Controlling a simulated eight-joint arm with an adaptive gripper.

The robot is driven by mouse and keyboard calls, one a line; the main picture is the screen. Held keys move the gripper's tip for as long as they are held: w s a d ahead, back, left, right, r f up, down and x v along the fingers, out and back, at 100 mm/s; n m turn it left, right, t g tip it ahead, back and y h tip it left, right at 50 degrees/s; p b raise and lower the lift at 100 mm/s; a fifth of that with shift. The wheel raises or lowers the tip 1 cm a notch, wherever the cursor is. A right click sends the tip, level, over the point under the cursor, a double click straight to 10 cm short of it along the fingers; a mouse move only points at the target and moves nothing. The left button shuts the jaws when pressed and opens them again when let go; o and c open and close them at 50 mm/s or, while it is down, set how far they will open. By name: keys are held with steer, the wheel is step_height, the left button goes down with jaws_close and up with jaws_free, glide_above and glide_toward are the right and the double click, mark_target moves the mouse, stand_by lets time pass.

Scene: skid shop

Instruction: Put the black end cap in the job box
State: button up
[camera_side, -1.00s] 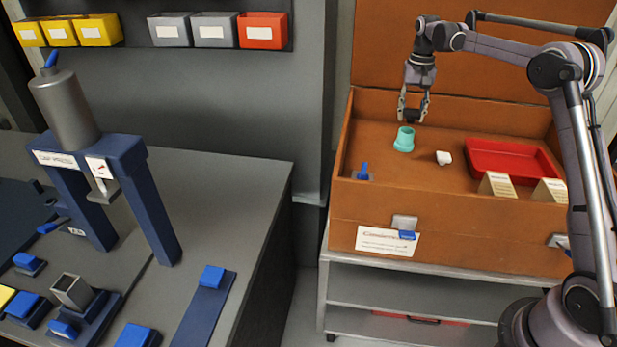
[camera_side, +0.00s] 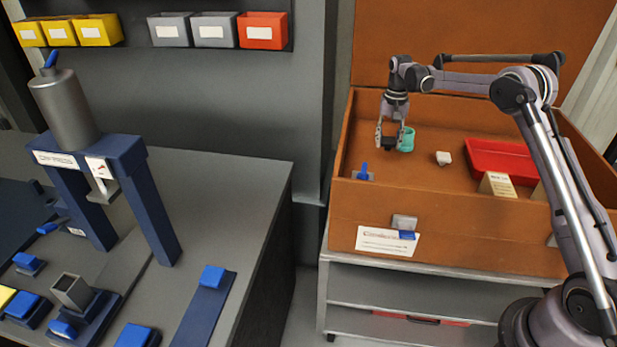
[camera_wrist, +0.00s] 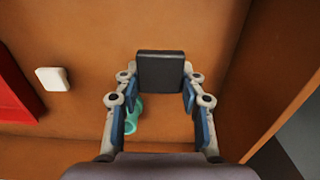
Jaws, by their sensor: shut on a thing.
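The black end cap (camera_wrist: 160,70) shows in the wrist view as a dark square block between my fingertips. My gripper (camera_side: 390,138) is shut on it. In the side view the cap (camera_side: 388,143) is small and partly hidden by the fingers. The job box (camera_side: 350,205) is a large orange-brown box with its lid raised at the back. My gripper is over the left part of its inside, close beside the teal ring-shaped part. I cannot tell whether the cap touches the floor of the box.
In the box are the teal part (camera_side: 407,140), a white block (camera_side: 443,158), a red tray (camera_side: 500,155), a blue-handled piece (camera_side: 364,171) and a cream card (camera_side: 497,184). Bare floor lies between them. A grey bench (camera_side: 225,185) with a blue press stands at left.

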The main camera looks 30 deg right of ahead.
steer(key=w+a+f, duration=0.1)
steer(key=w, duration=0.1)
steer(key=w+a+f, duration=0.1)
steer(key=a+f, duration=0.1)
steer(key=shift+w+a+f, duration=0.1)
steer(key=shift+w+a, duration=0.2)
steer(key=shift+w, duration=0.05)
steer(key=shift+f, duration=1.95)
steer(key=shift+f, duration=0.15)
steer(key=o, duration=0.9)
steer(key=shift+o, duration=0.2)
